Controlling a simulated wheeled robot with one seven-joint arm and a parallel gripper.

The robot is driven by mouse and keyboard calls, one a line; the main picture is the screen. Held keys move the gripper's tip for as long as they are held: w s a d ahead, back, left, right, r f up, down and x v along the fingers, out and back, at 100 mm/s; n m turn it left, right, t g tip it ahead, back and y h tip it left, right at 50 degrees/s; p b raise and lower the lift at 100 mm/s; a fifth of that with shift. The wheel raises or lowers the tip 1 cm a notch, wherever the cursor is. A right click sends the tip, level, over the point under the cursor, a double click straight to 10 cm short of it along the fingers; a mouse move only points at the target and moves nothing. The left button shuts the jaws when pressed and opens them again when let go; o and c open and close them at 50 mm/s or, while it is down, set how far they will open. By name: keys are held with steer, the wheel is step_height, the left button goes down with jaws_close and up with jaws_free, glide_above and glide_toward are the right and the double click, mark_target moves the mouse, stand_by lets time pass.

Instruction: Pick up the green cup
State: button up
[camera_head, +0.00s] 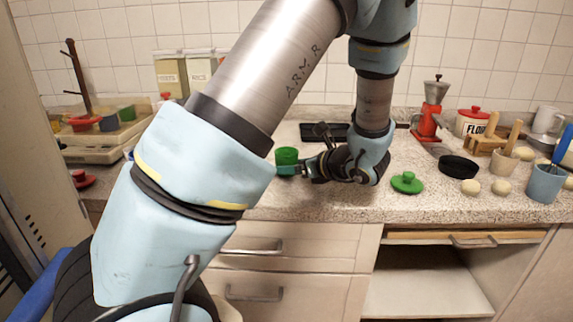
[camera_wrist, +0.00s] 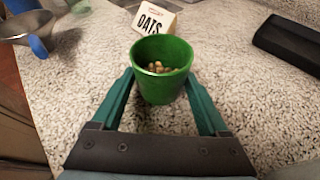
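The green cup (camera_head: 286,156) stands upright on the speckled counter, left of my gripper's wrist in the head view. In the wrist view the green cup (camera_wrist: 162,84) holds several small pale and brown pieces. My gripper (camera_wrist: 160,78) is spread wide, with one teal finger on each side of the cup. The fingertips are close to the cup's sides, partly hidden by its rim; I cannot tell whether they touch it. In the head view my gripper (camera_head: 287,170) is low over the counter, its fingers at the cup.
An OATS box (camera_wrist: 155,20) is just behind the cup. A dark block (camera_wrist: 290,42) is at right in the wrist view. A metal pan (camera_wrist: 25,25) is at left. A green lid (camera_head: 407,183) and black round dish (camera_head: 459,167) lie right of my arm. The counter's front edge is near.

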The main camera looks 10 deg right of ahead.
steer(key=c, duration=1)
steer(key=shift+c, duration=0.3)
steer(key=shift+r, duration=0.1)
